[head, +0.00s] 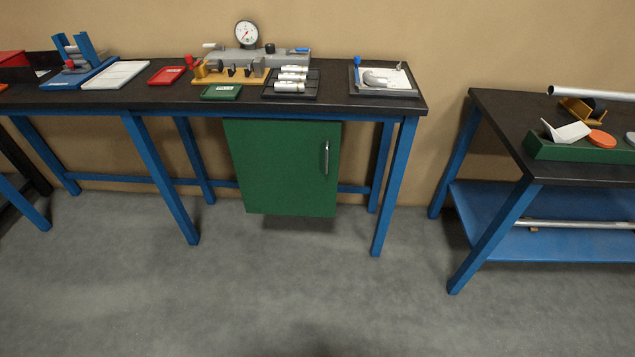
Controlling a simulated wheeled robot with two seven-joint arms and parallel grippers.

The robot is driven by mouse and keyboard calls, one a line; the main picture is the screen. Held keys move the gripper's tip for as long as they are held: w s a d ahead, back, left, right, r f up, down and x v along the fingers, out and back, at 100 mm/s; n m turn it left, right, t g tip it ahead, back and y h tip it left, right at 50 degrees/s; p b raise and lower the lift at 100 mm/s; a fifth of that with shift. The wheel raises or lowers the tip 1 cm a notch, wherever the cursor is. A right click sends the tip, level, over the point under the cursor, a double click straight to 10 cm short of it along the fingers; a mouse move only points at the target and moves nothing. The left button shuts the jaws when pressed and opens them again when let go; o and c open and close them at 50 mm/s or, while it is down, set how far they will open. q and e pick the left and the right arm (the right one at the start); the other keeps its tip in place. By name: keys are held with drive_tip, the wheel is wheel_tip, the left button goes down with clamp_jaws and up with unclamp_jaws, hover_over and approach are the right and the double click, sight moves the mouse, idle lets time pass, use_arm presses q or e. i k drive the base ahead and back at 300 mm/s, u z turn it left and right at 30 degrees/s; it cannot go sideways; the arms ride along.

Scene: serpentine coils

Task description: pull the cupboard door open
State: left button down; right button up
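A green cupboard door (270,170) faces me under the black-topped workbench (330,102). The door looks shut. Its upright metal bar handle (326,158) is near the door's right edge. Neither of my grippers shows in the head view, and nothing touches the door or its handle.
Blue bench legs (394,190) stand right of the cupboard, and another blue leg (160,178) stands to its left. A second bench (490,115) with a blue lower shelf (560,245) is at the right. The grey floor (280,290) before the cupboard is clear.

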sight(282, 167)
drive_tip(key=u, duration=0.35)
drive_tip(key=i, duration=1.05)
drive_tip(key=z, duration=0.35)
